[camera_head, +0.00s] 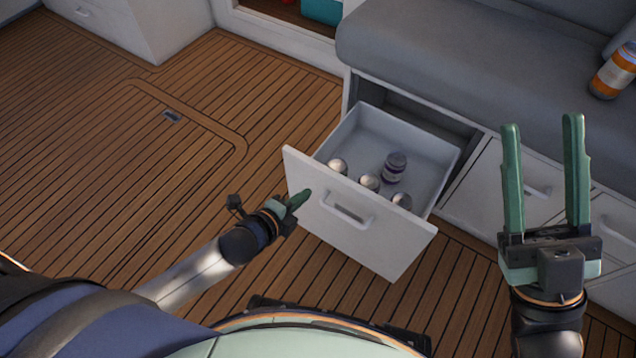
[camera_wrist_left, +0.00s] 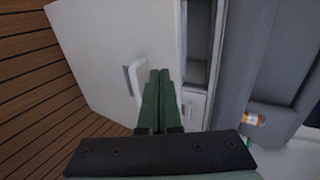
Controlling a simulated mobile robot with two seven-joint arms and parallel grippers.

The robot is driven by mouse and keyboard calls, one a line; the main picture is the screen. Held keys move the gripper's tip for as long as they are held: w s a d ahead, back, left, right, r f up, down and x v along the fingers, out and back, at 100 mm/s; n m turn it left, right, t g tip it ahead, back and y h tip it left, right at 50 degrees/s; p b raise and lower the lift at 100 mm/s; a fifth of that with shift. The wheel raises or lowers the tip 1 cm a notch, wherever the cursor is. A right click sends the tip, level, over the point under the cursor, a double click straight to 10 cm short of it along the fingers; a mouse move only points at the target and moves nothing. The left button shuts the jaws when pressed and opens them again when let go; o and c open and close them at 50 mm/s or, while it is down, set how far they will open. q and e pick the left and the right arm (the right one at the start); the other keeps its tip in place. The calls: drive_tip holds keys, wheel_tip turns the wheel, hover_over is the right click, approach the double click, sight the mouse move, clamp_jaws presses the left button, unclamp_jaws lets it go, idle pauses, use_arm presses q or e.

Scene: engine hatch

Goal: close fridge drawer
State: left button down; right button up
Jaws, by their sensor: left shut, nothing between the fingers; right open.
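The fridge drawer (camera_head: 424,147) is pulled open from under the grey bench, with several cans and a purple-labelled jar (camera_head: 395,168) inside. Its white front (camera_head: 370,240) carries a handle (camera_head: 346,211); the front also fills much of the left wrist view (camera_wrist_left: 105,50), with the handle (camera_wrist_left: 135,80) beside the fingers. My left gripper (camera_head: 300,199) is shut and empty, at the left part of the drawer front; whether it touches cannot be told. It also shows shut in the left wrist view (camera_wrist_left: 160,75). My right gripper (camera_head: 543,125) is open and empty, right of the drawer.
The grey bench (camera_head: 440,65) runs above the drawer, with an orange bottle (camera_head: 614,72) on it. Closed white drawers (camera_head: 510,180) stand to the right. The wooden floor (camera_head: 110,150) at the left is clear.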

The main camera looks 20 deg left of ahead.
sight(325, 175)
use_arm(q)
drive_tip(key=x, duration=0.2)
drive_tip(key=b+x, duration=0.1)
drive_tip(key=x, duration=0.1)
drive_tip(key=shift+w+d+r, duration=0.15)
drive_tip(key=shift+w+r, duration=0.1)
drive_tip(key=shift+w, duration=0.2)
drive_tip(key=shift+w+d+b, duration=0.3)
drive_tip(key=shift+w+b, duration=0.2)
drive_tip(key=shift+w, duration=0.3)
drive_tip(key=shift+r, duration=0.1)
use_arm(e)
drive_tip(key=f, duration=0.2)
drive_tip(key=shift+a+f+m, duration=0.25)
drive_tip(key=shift+f+m, duration=0.05)
drive_tip(key=shift+f, duration=0.05)
use_arm(q)
drive_tip(key=shift+w, duration=0.1)
